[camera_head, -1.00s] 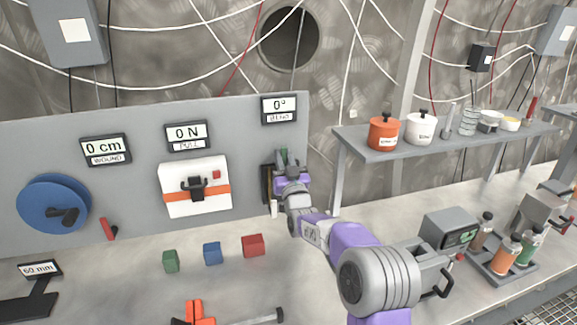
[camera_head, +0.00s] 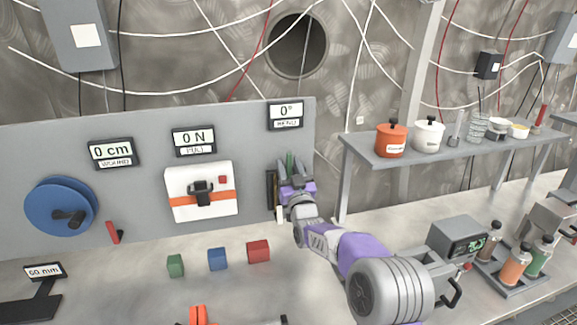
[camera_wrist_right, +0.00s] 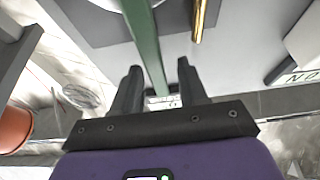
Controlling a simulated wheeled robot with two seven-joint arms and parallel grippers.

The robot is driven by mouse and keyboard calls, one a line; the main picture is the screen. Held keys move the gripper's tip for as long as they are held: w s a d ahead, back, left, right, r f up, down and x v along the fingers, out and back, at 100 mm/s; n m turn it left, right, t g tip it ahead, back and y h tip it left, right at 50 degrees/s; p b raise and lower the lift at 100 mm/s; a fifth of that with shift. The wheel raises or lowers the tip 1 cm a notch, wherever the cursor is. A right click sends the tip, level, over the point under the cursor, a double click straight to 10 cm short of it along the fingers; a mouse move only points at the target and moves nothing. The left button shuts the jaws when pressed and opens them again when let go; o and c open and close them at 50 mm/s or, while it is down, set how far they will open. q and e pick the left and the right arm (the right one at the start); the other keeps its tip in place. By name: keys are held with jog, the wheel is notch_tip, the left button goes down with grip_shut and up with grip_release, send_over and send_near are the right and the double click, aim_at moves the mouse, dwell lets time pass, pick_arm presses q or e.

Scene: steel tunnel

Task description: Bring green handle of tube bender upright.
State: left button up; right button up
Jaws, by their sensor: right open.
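My right gripper (camera_head: 296,170) is open at the handle. In the right wrist view the green handle (camera_wrist_right: 148,45) runs from the top edge down into the gap between the two dark fingers (camera_wrist_right: 159,72). No firm grip on it shows. A dark upright part (camera_head: 271,190) stands just left of the gripper. My left gripper is out of view.
Green (camera_head: 175,266), blue (camera_head: 217,259) and red (camera_head: 258,251) blocks lie on the bench. A white box with an orange band (camera_head: 183,205) and a blue reel (camera_head: 50,212) are left on the panel. A shelf (camera_head: 371,165) with pots is to the right.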

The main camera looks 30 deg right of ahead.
jog(key=v, duration=0.6)
jog(key=shift+s, duration=0.3)
jog(key=shift+a+f, duration=0.1)
